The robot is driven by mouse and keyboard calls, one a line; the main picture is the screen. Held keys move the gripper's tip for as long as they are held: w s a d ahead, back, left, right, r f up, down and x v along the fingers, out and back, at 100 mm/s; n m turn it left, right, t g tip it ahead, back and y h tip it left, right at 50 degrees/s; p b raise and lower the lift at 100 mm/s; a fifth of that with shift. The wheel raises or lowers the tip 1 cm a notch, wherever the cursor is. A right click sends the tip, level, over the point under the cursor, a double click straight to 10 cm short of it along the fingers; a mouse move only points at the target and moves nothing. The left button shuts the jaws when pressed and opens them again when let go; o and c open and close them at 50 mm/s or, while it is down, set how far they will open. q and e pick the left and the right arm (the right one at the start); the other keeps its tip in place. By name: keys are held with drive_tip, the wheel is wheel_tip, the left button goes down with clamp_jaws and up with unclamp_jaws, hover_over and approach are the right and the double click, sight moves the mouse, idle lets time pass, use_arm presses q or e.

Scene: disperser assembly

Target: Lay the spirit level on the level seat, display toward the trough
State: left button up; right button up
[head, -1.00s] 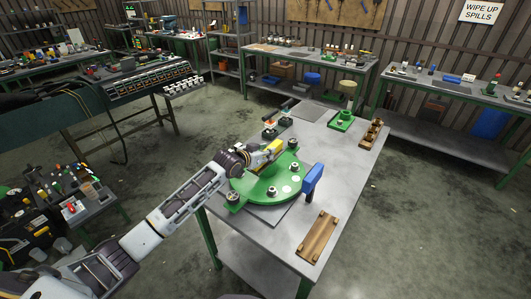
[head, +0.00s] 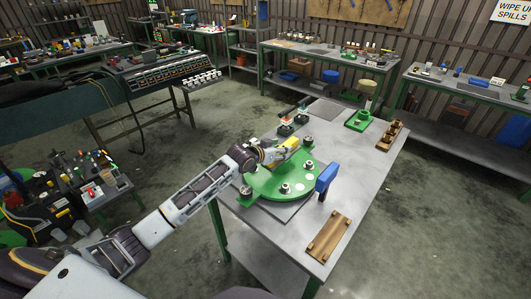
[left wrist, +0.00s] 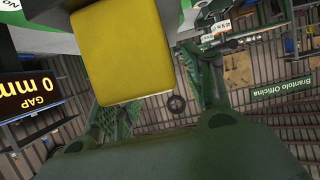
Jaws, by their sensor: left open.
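A yellow block (head: 288,143), which looks like the spirit level, is at the back of the round green plate (head: 278,183). In the left wrist view the yellow block (left wrist: 117,50) is large and close, and no display shows on its visible face. My left gripper (head: 276,151) is right at the block, above the plate. In the left wrist view its dark green fingers (left wrist: 155,105) stand apart, so it is open. I cannot make out the level seat or the trough for certain; the arm hides part of the plate. My right gripper is out of view.
A blue panel (head: 326,178) stands at the plate's right edge. A display reading "GAP 0 mm" (left wrist: 38,92) shows in the left wrist view. A wooden tray (head: 329,236), a green stand (head: 358,120) and a wooden rack (head: 389,136) sit on the grey table. The table's right middle is clear.

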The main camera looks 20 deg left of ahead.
use_arm(q)
drive_tip(key=v, duration=1.1)
drive_tip(key=shift+b, duration=0.35)
drive_tip(key=shift+s, duration=0.15)
idle(0.3)
